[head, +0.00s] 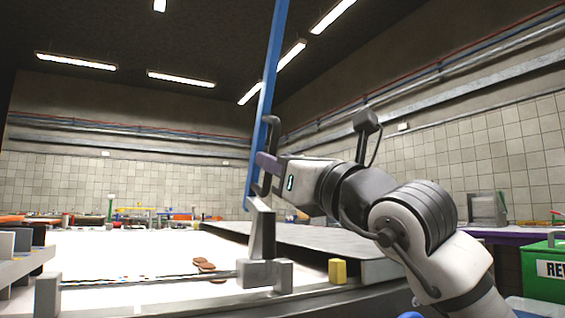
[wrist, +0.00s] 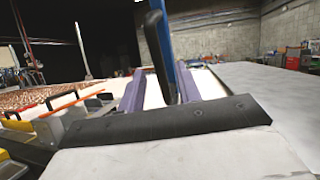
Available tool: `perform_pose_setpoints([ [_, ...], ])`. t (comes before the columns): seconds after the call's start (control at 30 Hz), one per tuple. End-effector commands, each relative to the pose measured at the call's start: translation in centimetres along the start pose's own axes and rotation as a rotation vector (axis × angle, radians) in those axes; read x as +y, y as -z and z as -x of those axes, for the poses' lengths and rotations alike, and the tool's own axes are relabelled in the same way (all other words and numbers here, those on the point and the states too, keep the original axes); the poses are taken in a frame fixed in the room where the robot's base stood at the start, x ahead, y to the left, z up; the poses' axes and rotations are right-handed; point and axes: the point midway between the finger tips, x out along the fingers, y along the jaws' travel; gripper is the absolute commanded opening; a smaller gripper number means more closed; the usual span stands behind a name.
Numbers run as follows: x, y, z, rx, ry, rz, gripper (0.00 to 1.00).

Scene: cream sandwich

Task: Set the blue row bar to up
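The blue row bar (head: 264,100) stands nearly upright, leaning slightly right, and runs out of the top of the head view. It also shows in the wrist view (wrist: 187,85) behind a black handle (wrist: 159,50). The handle (head: 271,124) is on the bar's side towards me. My gripper (head: 262,160) is at the handle, about halfway along the visible bar. In the wrist view my gripper's (wrist: 168,72) purple fingers stand apart on either side of the handle, with gaps showing. The far ends of the fingers are partly hidden in the head view.
A grey bracket (head: 262,232) stands below the bar by a white work surface (head: 130,250). A brown object (head: 205,264) lies on that surface. A yellow block (head: 337,271) is near the front edge. A green bin (head: 543,272) stands at the right.

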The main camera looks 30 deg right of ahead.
Motion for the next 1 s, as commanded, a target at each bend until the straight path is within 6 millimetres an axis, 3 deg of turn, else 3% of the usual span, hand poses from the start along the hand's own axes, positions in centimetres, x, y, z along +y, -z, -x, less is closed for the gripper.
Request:
perform_pose_setpoints([
  [0.17,-0.2,-0.1,2.1,-0.001,0.003,-0.001,0.34],
  [0.6,-0.1,-0.1,11.5,-0.002,0.003,0.0,0.34],
  [0.8,0.0,-0.1,13.5,-0.001,0.001,0.0,0.34],
  [1.0,0.0,0.0,13.8,0.0,0.0,0.001,0.34],
])
